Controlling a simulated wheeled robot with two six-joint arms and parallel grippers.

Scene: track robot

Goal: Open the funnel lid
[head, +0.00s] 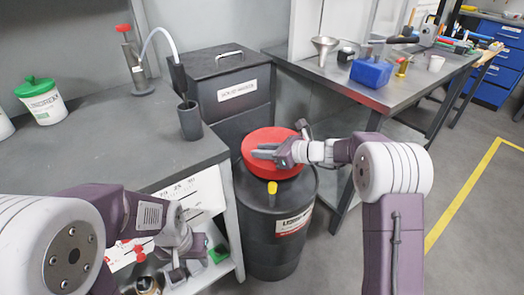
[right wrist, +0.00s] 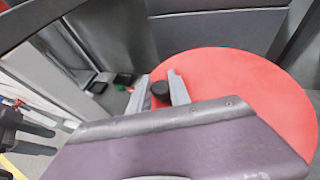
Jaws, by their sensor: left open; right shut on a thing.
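The red funnel lid (head: 262,138) is a round disc on top of a black drum (head: 262,235) in the head view. It fills much of the right wrist view (right wrist: 255,85). My right gripper (head: 262,152) reaches over the lid from the right. In the right wrist view its two fingers (right wrist: 158,90) are shut on a small black knob (right wrist: 160,89) near the lid's edge. I cannot tell whether the lid is raised. My left gripper (head: 180,272) is open and low at the left, partly hidden by its own arm, away from the lid.
A yellow cap (head: 272,187) stands on the drum's front rim. A dark waste bin (head: 238,100) is behind the drum. The left bench (head: 105,150) holds a dark cup (head: 190,120) near the drum. A metal table (head: 395,95) with a blue box (head: 371,73) stands at the right.

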